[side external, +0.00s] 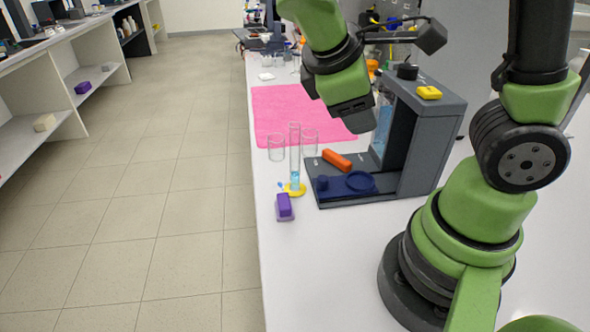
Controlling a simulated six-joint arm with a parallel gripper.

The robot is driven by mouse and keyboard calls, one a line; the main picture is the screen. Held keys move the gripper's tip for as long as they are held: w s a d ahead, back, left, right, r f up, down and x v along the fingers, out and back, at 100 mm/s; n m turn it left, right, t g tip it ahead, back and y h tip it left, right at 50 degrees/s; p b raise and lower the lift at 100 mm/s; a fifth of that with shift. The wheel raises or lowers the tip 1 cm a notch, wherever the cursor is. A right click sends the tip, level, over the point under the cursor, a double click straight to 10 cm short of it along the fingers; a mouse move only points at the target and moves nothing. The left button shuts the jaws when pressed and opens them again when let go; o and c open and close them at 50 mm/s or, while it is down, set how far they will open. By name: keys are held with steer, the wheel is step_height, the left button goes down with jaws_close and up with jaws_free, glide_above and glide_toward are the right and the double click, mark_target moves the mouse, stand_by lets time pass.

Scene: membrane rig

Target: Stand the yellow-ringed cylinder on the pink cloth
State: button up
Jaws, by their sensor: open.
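The yellow-ringed cylinder (295,158) is a tall clear tube with a yellow ring at its foot and some blue liquid low inside. It stands upright on the white bench, in front of the pink cloth and close to the bench's left edge. The pink cloth (280,105) lies flat farther back, partly hidden by my arm. My gripper (354,118) hangs above and to the right of the cylinder, beside the grey rig. It is open and apart from the cylinder; its fingertips are hard to make out.
Clear beakers (276,148) stand close around the cylinder, with a purple block (284,207) in front. The grey rig (420,135) stands to the right, with an orange piece (336,160) on its base. The cloth's left part is bare.

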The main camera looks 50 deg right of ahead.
steer(key=w+f+n+t+h, duration=0.1)
steer(key=w+f+n+h, duration=0.35)
steer(key=n+h, duration=0.25)
steer(key=n+t+h, duration=0.3)
steer(key=n+t, duration=0.5)
steer(key=n, duration=0.1)
glide_toward(294, 132)
steer(key=x, duration=1.2)
steer(key=shift+w+d, duration=0.15)
steer(key=shift+d, duration=0.25)
jaws_close()
